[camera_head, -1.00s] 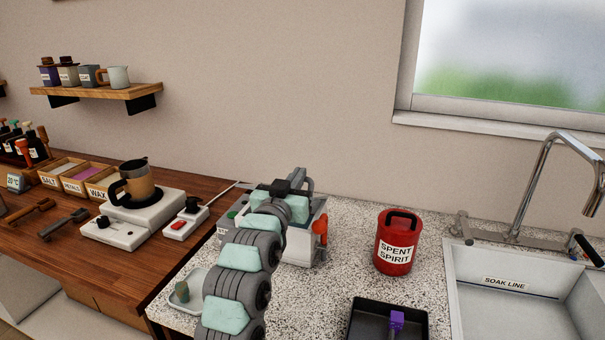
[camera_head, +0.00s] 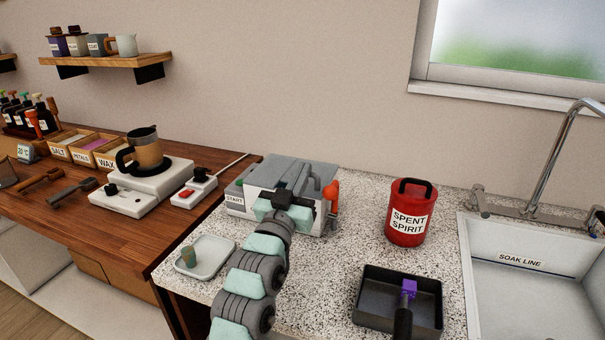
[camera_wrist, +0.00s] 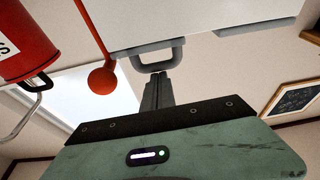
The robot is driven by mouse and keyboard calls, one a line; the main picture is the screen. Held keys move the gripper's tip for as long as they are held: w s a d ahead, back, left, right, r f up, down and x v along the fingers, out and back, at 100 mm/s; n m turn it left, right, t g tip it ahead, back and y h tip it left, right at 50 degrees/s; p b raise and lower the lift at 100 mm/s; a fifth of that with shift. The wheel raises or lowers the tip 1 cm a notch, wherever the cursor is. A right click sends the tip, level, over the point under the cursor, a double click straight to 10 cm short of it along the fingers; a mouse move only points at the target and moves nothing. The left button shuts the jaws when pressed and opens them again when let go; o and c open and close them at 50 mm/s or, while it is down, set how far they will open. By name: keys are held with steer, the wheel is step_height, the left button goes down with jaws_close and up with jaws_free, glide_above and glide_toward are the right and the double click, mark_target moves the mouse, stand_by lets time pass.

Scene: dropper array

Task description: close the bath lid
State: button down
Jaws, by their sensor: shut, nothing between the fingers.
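The bath (camera_head: 265,200) is a white box with a grey lid (camera_head: 283,170) on the granite counter. The lid lies flat over the top, with no gap that I can make out. A grey lid handle (camera_head: 313,186) shows on top, and in the wrist view a grey loop handle (camera_wrist: 160,55) juts from the white body. My gripper (camera_head: 294,192) is at the front of the bath, its tip partly hidden by my arm. In the wrist view its fingers (camera_wrist: 158,78) are together, close to the loop handle and holding nothing; whether they touch it is unclear.
A red-knobbed lever (camera_head: 331,194) sits at the bath's right side. A red spent spirit can (camera_head: 408,232) and a black tray (camera_head: 370,318) stand further right, near the sink (camera_head: 505,290). A small white tray (camera_head: 217,262) with a cup is front left.

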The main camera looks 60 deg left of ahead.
step_height(320, 180, up, 4)
steer(key=p, duration=0.2)
steer(key=f+v, duration=0.2)
steer(key=v, duration=0.8)
steer(key=shift+f+b, duration=0.3)
steer(key=shift+b, duration=0.05)
steer(key=shift+a, duration=0.1)
